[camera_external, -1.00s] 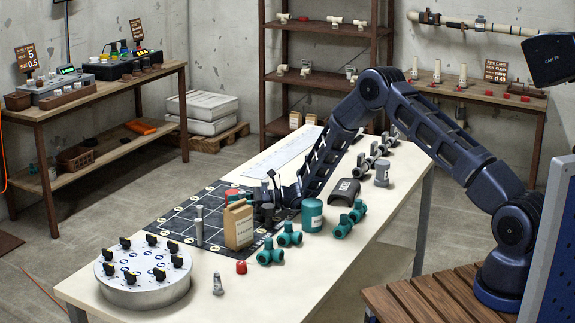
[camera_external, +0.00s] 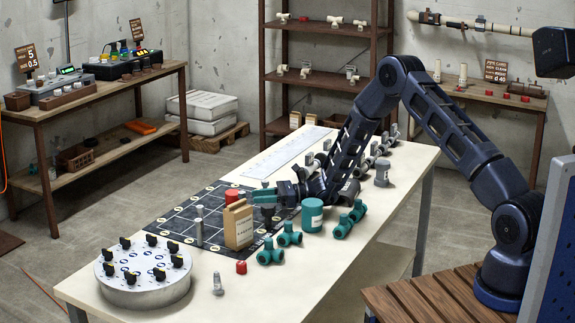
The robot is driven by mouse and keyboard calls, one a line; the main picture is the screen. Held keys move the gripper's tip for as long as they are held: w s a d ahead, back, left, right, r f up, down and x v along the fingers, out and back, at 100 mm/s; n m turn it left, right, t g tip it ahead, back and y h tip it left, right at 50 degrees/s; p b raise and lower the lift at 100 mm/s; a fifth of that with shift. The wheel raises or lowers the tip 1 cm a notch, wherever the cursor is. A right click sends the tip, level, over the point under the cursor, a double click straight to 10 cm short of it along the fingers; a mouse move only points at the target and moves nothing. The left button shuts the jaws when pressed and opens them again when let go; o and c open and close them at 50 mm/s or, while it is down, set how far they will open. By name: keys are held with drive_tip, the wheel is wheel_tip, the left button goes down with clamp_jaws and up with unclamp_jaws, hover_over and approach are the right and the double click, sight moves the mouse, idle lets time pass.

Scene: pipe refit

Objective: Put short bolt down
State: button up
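My gripper (camera_external: 262,193) is above the far right part of the dark gridded mat (camera_external: 185,201), pointing left. Teal parts show at its tip; whether its fingers are apart or hold something is too small to tell. A grey bolt (camera_external: 218,284) stands upright on the pale table near its front edge. A taller grey bolt-like piece (camera_external: 199,228) stands on the mat. I cannot tell for sure which is the short bolt. A dark piece (camera_external: 267,214) stands just below my gripper.
A tan box (camera_external: 238,225), a red cap (camera_external: 232,196), a teal can (camera_external: 312,215) and several teal fittings (camera_external: 289,235) crowd around my gripper. A round grey stand (camera_external: 143,276) with black clips is at the front left. The table's right front is clear.

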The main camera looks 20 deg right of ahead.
drive_tip(key=s+d+r+n+g+h, duration=0.1)
drive_tip(key=s+d+r+n+h, duration=0.1)
drive_tip(key=s+d+r+n, duration=0.5)
drive_tip(key=s+d+r+n+g+h, duration=0.15)
drive_tip(key=s+d+r, duration=0.3)
drive_tip(key=r, duration=0.65)
drive_tip(key=s+d+r+n+g+h, duration=0.25)
drive_tip(key=s+d+r, duration=0.35)
drive_tip(key=r, duration=0.3)
drive_tip(key=s+d+r+n+t+h, duration=0.3)
drive_tip(key=s+d+r+n+h, duration=0.1)
drive_tip(key=s+d, duration=1)
drive_tip(key=s+d+r+n+t+h, duration=0.4)
drive_tip(key=s+d+h, duration=0.3)
drive_tip(key=s+d, duration=0.8)
drive_tip(key=shift+s+d+h, duration=0.15)
drive_tip(key=shift+s+h, duration=0.15)
drive_tip(key=shift+s, duration=0.1)
